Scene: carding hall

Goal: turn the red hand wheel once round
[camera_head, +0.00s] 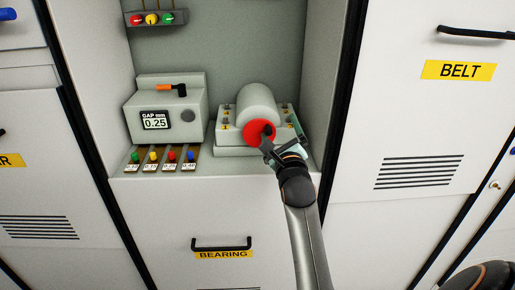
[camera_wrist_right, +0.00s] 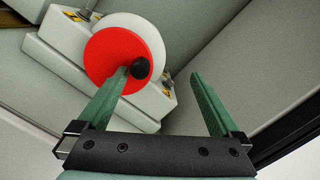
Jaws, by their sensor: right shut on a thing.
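The red hand wheel (camera_head: 251,133) is a round disc on the front end of a pale grey roller (camera_head: 258,103) in the middle bay. It fills the upper left of the right wrist view (camera_wrist_right: 107,55). A black knob (camera_wrist_right: 141,68) stands out near its right edge in that view. My right gripper (camera_head: 273,144) is at the wheel's right side, shut on the knob. In the wrist view the knob lies against the left finger, and the right finger looks apart from it. The fingers hide part of the wheel's edge. My left gripper is not in view.
The bay's right wall (camera_head: 333,75) is close to my right arm. A BEARING drawer (camera_head: 185,220) is below.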

